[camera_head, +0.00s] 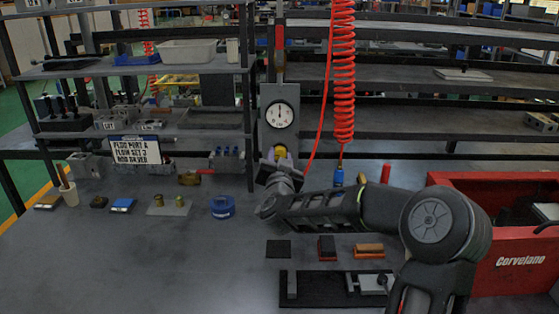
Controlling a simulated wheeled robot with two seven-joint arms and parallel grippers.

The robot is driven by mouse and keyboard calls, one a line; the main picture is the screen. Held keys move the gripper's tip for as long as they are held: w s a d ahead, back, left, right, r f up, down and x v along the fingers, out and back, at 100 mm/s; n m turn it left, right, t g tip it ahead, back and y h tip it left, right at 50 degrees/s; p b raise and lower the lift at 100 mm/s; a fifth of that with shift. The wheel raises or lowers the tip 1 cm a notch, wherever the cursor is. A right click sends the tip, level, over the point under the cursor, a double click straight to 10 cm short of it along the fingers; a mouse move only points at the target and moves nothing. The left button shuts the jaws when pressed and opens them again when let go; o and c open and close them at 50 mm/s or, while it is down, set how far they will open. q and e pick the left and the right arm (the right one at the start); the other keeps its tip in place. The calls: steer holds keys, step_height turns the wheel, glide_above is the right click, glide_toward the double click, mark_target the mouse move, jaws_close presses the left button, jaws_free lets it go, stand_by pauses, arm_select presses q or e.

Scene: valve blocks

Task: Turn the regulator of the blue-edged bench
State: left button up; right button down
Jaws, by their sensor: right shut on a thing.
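The regulator is a grey upright panel (267,105) with a round white dial gauge (282,115). Its yellow knob (281,150) sits below the gauge. My right gripper (279,160) is at the knob and shut on it, with its wrist hiding the lower part. My right arm reaches in from the lower right across the bench. The grey bench top (150,265) shows no clear blue edge in this view. My left gripper is not in view.
A red coiled hose (344,75) hangs right of the gauge, close to my arm. A red toolbox (520,230) stands at right. A printed sign (134,151), a blue ring-shaped item (222,207) and valve parts are at left. The front left bench is clear.

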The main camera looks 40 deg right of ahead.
steer(key=shift+a+r+n+b, duration=0.1)
steer(key=shift+n+b, duration=0.25)
steer(key=shift+n, duration=1.45)
steer(key=n+p, duration=0.2)
steer(key=n, duration=0.2)
steer(key=shift+n, duration=0.3)
steer(key=shift+n+p, duration=0.95)
steer(key=shift+n, duration=0.95)
steer(key=c, duration=1)
jaws_free()
steer(key=b+v, duration=0.1)
steer(key=v, duration=0.6)
steer(key=shift+s, duration=0.3)
